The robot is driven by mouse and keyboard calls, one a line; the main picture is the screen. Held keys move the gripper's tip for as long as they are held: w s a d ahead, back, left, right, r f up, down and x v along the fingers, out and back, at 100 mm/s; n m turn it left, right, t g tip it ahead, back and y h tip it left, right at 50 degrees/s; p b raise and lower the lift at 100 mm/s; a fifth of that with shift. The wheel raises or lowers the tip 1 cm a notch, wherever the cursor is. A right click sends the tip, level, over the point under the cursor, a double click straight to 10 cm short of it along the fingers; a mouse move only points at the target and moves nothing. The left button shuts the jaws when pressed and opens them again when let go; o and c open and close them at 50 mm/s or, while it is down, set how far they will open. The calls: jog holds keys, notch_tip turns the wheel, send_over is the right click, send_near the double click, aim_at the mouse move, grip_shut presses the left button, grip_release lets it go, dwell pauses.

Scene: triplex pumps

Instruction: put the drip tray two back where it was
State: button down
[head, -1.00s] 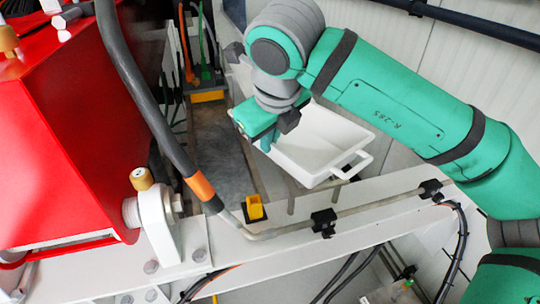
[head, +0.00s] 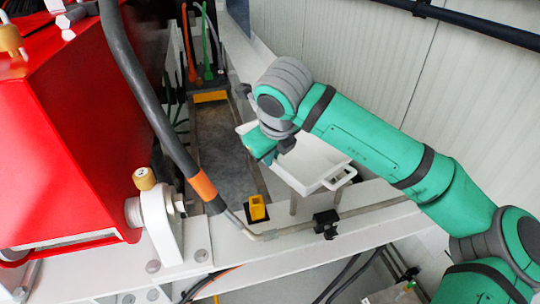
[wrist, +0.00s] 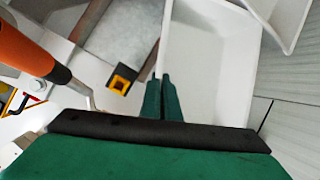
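A white drip tray (head: 312,168) with a loop handle at its right end is in the head view, beside the white beam. My gripper (head: 268,150) is at its left side, and the arm and wrist cover part of the tray. In the wrist view, my gripper's green fingers (wrist: 161,97) are close together on the left wall of the white tray (wrist: 212,65). The tray looks empty. The head view does not show clearly whether its underside touches anything.
A second white tray-like part (wrist: 283,18) shows at the wrist view's top right. A yellow block (head: 257,208) sits on the white beam (head: 350,222), near short grey posts. A dark hose (head: 150,100) and red pump housing (head: 65,150) stand left. A panelled wall is behind.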

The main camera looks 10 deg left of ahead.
jog(key=shift+d+f, duration=0.1)
jog(key=c, duration=2)
grip_release()
jog(key=shift+d, duration=0.1)
jog(key=shift+s+f, duration=0.1)
jog(key=v, duration=1)
jog(key=shift+d+r, duration=0.3)
jog(key=shift+r, duration=0.1)
